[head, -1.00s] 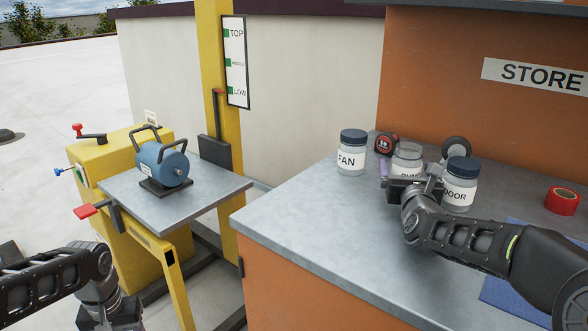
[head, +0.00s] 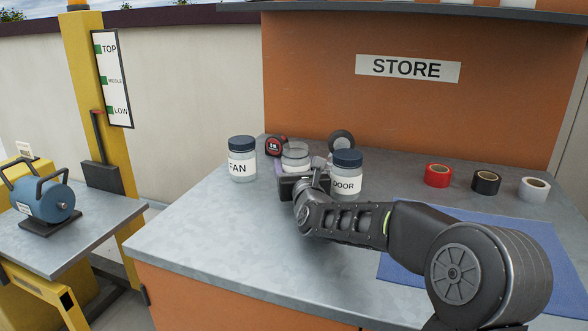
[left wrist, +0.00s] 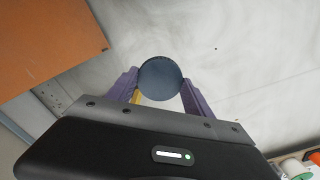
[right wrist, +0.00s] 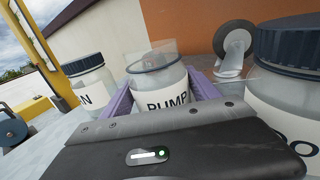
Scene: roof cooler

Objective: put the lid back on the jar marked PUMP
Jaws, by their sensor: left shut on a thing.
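The jar marked PUMP (right wrist: 165,90) stands on the grey worktop without a lid, its clear rim showing; it also shows in the head view (head: 295,157). My right gripper (right wrist: 160,80) has its two purple fingers against the sides of this jar; in the head view the gripper (head: 297,177) is at the jar's front. My left gripper (left wrist: 160,85) shows only in its wrist view. It is shut on a round dark blue lid (left wrist: 160,78), held by its edges. The lid is out of the head view.
The lidded FAN jar (head: 242,165) stands left of the PUMP jar, and the lidded DOOR jar (head: 346,178) close on its right. A tape measure (head: 276,146) and a caster wheel (head: 341,141) are behind. Tape rolls (head: 486,182) and a blue mat (head: 400,266) lie right. The front-left worktop (head: 210,220) is clear.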

